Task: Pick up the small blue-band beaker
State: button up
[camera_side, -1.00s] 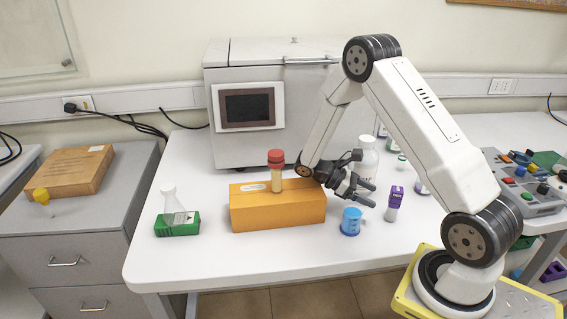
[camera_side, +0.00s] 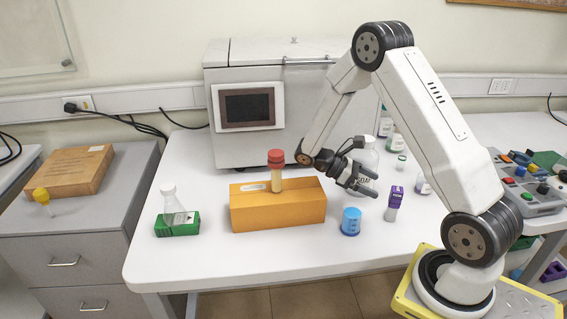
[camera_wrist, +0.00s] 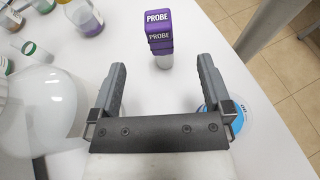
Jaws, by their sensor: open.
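The small blue-band beaker (camera_side: 351,221) stands upright on the white table in the side view, right of the orange block. In the wrist view the beaker (camera_wrist: 237,118) shows at the right, partly hidden behind the right finger. My gripper (camera_side: 372,182) is open and empty, above and slightly right of the beaker and apart from it. In the wrist view the gap between my fingers (camera_wrist: 163,80) faces bare table and a purple-capped probe vial.
The purple probe vial (camera_side: 395,203) stands right of the beaker. The orange block (camera_side: 278,212) with a red-capped tube (camera_side: 276,170) is to the left. A glass flask (camera_wrist: 45,100) and several small bottles stand behind. The table in front of the beaker is clear.

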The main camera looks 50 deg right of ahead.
notch_tip(320, 180, up, 8)
jog(key=s+a+n+t+h, duration=0.2)
jog(key=a+n+t+h, duration=1)
jog(key=a+n+t, duration=0.6)
jog(key=m+g, duration=0.2)
send_near(350, 223)
jog(key=shift+d+f, duration=0.25)
jog(key=shift+d, duration=0.05)
jog(key=shift+d, duration=0.2)
jog(key=shift+w+d, duration=0.25)
jog(key=shift+d, duration=0.8)
jog(key=shift+w+d, duration=0.2)
jog(key=shift+d, duration=0.85)
jog(key=shift+w+d, duration=0.25)
jog(key=shift+d, duration=0.8)
jog(key=shift+d, duration=0.15)
jog(key=shift+w+d+r, duration=0.1)
jog(key=shift+w+d, duration=0.1)
jog(key=shift+d, duration=0.6)
jog(key=shift+w+d, duration=0.15)
jog(key=shift+d, duration=0.65)
jog(key=shift+w+d+r, duration=0.1)
jog(key=shift+w+d, duration=0.1)
jog(key=shift+d, duration=0.6)
